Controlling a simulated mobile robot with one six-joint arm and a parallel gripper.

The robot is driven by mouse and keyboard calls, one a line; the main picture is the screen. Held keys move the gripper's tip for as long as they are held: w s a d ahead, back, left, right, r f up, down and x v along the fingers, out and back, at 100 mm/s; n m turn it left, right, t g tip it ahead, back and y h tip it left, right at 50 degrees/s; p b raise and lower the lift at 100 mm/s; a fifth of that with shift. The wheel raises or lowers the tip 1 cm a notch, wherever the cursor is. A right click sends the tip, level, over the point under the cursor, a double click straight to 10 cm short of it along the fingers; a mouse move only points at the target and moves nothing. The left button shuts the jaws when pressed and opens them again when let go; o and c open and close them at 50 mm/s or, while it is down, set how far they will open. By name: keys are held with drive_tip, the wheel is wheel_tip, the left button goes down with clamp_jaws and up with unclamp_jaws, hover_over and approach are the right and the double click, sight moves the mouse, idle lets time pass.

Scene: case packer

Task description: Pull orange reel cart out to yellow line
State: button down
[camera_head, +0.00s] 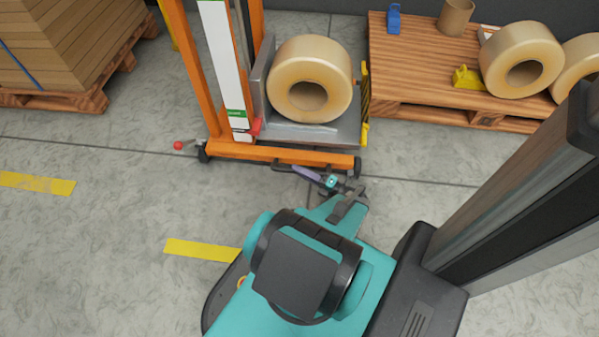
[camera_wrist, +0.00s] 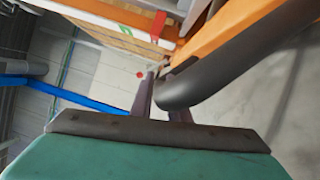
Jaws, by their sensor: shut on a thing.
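The orange reel cart (camera_head: 255,152) stands upright on the grey floor, its orange base bar facing me. It carries a large tan reel (camera_head: 331,60) on a grey cradle. A dark handle bar (camera_head: 283,167) runs low along the front of the base. My gripper (camera_head: 302,172) is shut on this bar. In the wrist view the thick dark bar (camera_wrist: 225,65) passes between my fingers (camera_wrist: 162,98). The dashed yellow line (camera_head: 200,249) lies on my side of the cart, left of my arm; another dash (camera_head: 37,183) is farther left. The cart base is beyond this line.
A pallet (camera_head: 400,65) with more reels, a yellow item and a blue item stands close at the cart's right. A pallet of stacked boards (camera_head: 60,45) is at the left. The floor left of my arm is clear.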

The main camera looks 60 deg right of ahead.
drive_tip(key=shift+s+d, duration=0.15)
drive_tip(key=shift+d, duration=0.1)
drive_tip(key=c, duration=1.7)
unclamp_jaws()
drive_tip(key=shift+a, duration=0.15)
drive_tip(key=shift+s+d+f+p, duration=0.15)
drive_tip(key=shift+s+p, duration=0.35)
drive_tip(key=shift+s, duration=1.75)
drive_tip(key=shift+s+d+f+p, duration=0.15)
drive_tip(key=shift+s+p, duration=0.4)
drive_tip(key=shift+s, duration=1.75)
drive_tip(key=shift+s+d+f+p, duration=0.15)
drive_tip(key=shift+s+p, duration=0.35)
drive_tip(key=shift+s, duration=1.75)
drive_tip(key=shift+a, duration=0.1)
